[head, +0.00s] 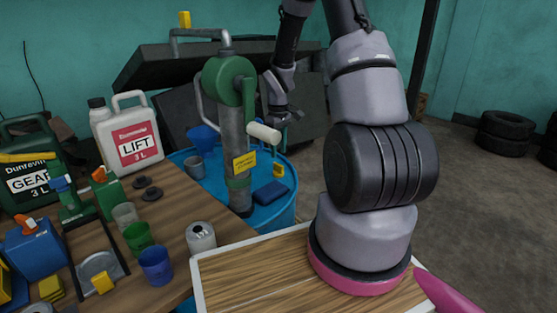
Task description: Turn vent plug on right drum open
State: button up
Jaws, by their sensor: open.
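A blue drum (283,215) stands behind the wooden table, with a green and grey hand pump (232,130) rising from its top. A small yellow piece (278,170), which looks like the vent plug, sits on the drum top near its right side. How far it is turned is too small to tell. My gripper (290,117) is open and empty, above the drum top and to the right of the pump. It is apart from the yellow piece, which is lower in the picture. No second drum can be made out.
The pump's pale crank handle (264,133) sticks out close below my gripper. A blue funnel (203,138), a grey cup (194,167) and a dark blue block (271,192) are on the drum top. Bottles and cups crowd the table (185,203) at left. Tyres (503,133) lie at far right.

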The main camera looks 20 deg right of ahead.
aim_at(278, 164)
notch_tip(278, 164, up, 5)
jog(key=shift+f, duration=0.1)
dwell(0.5)
